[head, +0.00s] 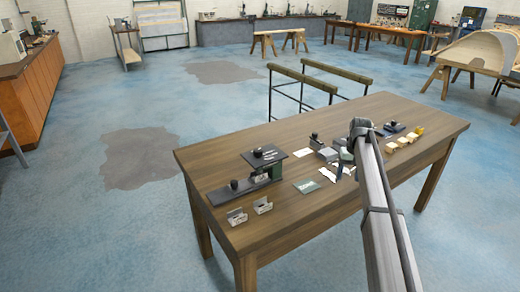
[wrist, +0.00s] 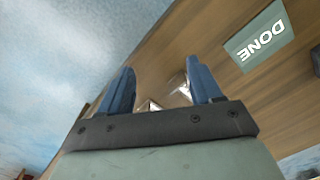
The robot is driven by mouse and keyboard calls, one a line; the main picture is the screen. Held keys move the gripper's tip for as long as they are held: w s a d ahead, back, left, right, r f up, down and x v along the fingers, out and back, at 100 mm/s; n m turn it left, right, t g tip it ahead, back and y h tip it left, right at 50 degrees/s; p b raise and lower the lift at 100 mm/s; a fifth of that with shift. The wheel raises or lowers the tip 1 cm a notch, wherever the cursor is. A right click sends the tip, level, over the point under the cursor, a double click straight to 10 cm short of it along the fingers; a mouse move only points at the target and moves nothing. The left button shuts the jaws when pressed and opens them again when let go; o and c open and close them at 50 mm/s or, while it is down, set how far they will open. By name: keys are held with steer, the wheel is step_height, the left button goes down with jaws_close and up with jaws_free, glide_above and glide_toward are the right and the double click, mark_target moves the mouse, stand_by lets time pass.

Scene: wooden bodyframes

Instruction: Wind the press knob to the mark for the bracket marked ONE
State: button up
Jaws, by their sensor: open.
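In the head view a press-like device (head: 246,184) with a long dark base and a green block stands at the table's left end. It has a dark knob (head: 258,152) on a raised dark plate and another dark knob (head: 234,184) lower on its left. Two small metallic brackets (head: 237,216) (head: 263,205) stand before it; their markings are not readable. In the wrist view my gripper (wrist: 161,85) is open, its blue fingers apart with nothing held. Shiny bracket-like pieces (wrist: 180,84) show beyond the fingers. The head view does not clearly show my fingers.
A green card (head: 306,186) lies right of the brackets; it reads DONE in the wrist view (wrist: 258,37). Several knobbed devices, cards and yellowish blocks (head: 402,141) crowd the table's right half. My arm crosses there. The wooden table's (head: 205,165) left end has free room.

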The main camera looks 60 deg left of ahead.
steer(key=s+a+r+n, duration=0.2)
steer(key=s+a+r, duration=1.1)
steer(key=s+a, duration=0.25)
step_height(320, 180, up, 9)
glide_above(258, 150)
steer(key=shift+n+t, duration=0.3)
steer(key=shift+n, duration=0.1)
step_height(258, 150, down, 13)
steer(key=shift+w+a+f, duration=0.1)
steer(key=shift+f, duration=0.1)
steer(key=shift+c, duration=0.4)
steer(key=c, duration=1)
steer(key=shift+o, duration=0.2)
steer(key=shift+m, duration=1)
